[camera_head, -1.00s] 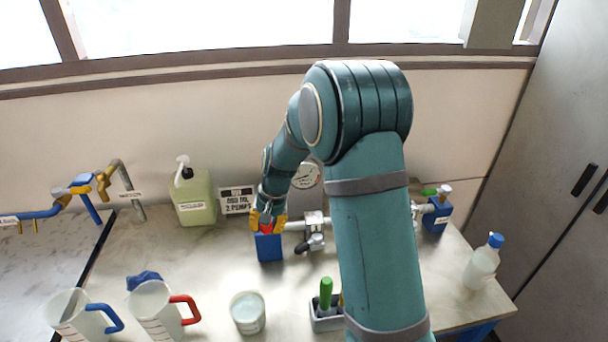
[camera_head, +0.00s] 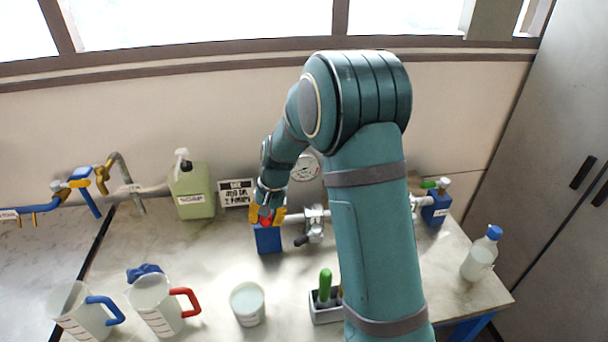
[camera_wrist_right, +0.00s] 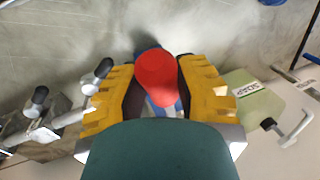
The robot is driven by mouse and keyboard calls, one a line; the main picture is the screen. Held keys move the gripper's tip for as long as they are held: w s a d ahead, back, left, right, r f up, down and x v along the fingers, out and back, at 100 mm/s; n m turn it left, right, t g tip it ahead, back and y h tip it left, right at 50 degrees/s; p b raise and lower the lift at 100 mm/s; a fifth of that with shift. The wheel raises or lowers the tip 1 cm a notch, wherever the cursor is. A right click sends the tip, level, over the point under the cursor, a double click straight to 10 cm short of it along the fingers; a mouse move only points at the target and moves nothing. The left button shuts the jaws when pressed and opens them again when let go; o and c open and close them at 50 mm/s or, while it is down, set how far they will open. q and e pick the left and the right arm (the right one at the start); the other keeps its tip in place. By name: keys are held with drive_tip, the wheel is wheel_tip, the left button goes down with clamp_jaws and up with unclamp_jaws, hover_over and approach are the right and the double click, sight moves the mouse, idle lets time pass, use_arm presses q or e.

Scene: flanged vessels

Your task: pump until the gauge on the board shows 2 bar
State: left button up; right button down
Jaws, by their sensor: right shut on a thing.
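In the head view the blue pump body (camera_head: 268,240) stands on the bench below my right gripper (camera_head: 267,215). The gripper's yellow fingers are shut on the pump's red knob (camera_head: 266,220). In the right wrist view the red knob (camera_wrist_right: 157,75) sits between the fingers of this gripper (camera_wrist_right: 157,85). The round white gauge (camera_head: 306,167) is behind the pump, beside my forearm; its needle and numbers are too small to read. My left gripper is not in view.
A pipe with a grey valve (camera_head: 314,222) runs right from the pump, partly behind my arm, toward another blue block (camera_head: 435,208). A green soap bottle (camera_head: 192,195) and a printed sign (camera_head: 237,193) stand left. Jugs (camera_head: 155,303), a beaker (camera_head: 247,303) and a tool holder (camera_head: 326,308) stand in front.

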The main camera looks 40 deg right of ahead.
idle(0.6)
wheel_tip(320, 180, down, 10)
drive_tip(key=s+a+b, duration=0.1)
drive_tip(key=s+b, duration=0.1)
drive_tip(key=b, duration=0.6)
drive_tip(key=r+p, duration=0.3)
drive_tip(key=w+r+p, duration=0.1)
drive_tip(key=r+p, duration=0.2)
drive_tip(key=w+d+r+p, duration=0.1)
drive_tip(key=r+p, duration=0.2)
drive_tip(key=shift+r, duration=0.35)
drive_tip(key=shift+w+d+r, duration=0.15)
drive_tip(key=shift+w+r, duration=0.05)
drive_tip(key=shift+w, duration=0.05)
drive_tip(key=shift+r, duration=0.1)
drive_tip(key=c, duration=0.7)
unclamp_jaws()
drive_tip(key=shift+s, duration=0.15)
drive_tip(key=shift+c, duration=0.2)
drive_tip(key=shift+o, duration=0.5)
drive_tip(key=shift+d, duration=0.15)
